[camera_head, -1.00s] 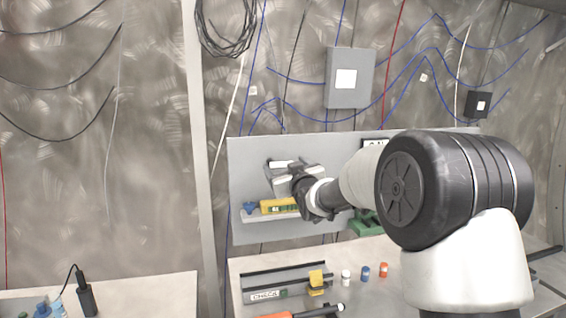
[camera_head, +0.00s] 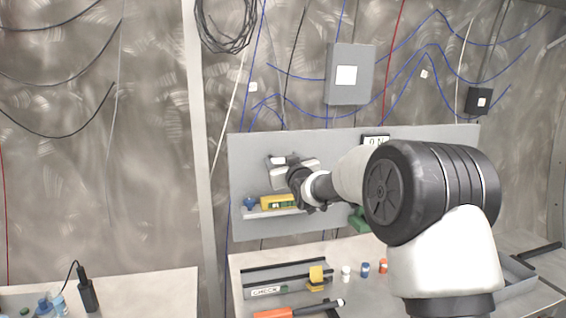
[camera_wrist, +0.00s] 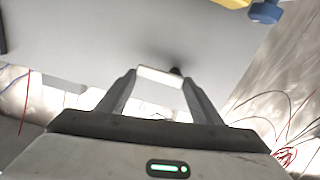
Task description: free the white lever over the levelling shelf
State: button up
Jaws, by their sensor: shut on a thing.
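The white lever (camera_wrist: 158,74) shows in the wrist view as a pale bar between the fingertips of my gripper (camera_wrist: 158,80). Both fingers are closed against its ends. In the head view my gripper (camera_head: 290,168) is at the grey panel, above the levelling shelf (camera_head: 262,215). A small white piece shows beside the fingers there, but my gripper hides much of that spot. A yellow level (camera_head: 275,203) lies on the shelf, with a blue knob-like piece (camera_head: 250,204) at its left.
The grey panel (camera_head: 252,160) stands behind the bench. On the bench are a tray marked CHECK (camera_head: 266,291), a yellow block (camera_head: 316,275), several small capped bottles (camera_head: 365,270) and an orange-handled tool (camera_head: 275,313). My arm covers the panel's right part.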

jog(key=shift+d+f+m+b, duration=0.15)
jog(key=shift+f+m+b, duration=0.25)
jog(key=shift+m+b, duration=0.5)
jog(key=shift+r, duration=0.1)
jog(key=o, duration=1)
jog(key=b+v, duration=0.1)
jog(key=v, duration=1.6)
jog(key=shift+s, duration=0.25)
jog(key=shift+r, duration=0.15)
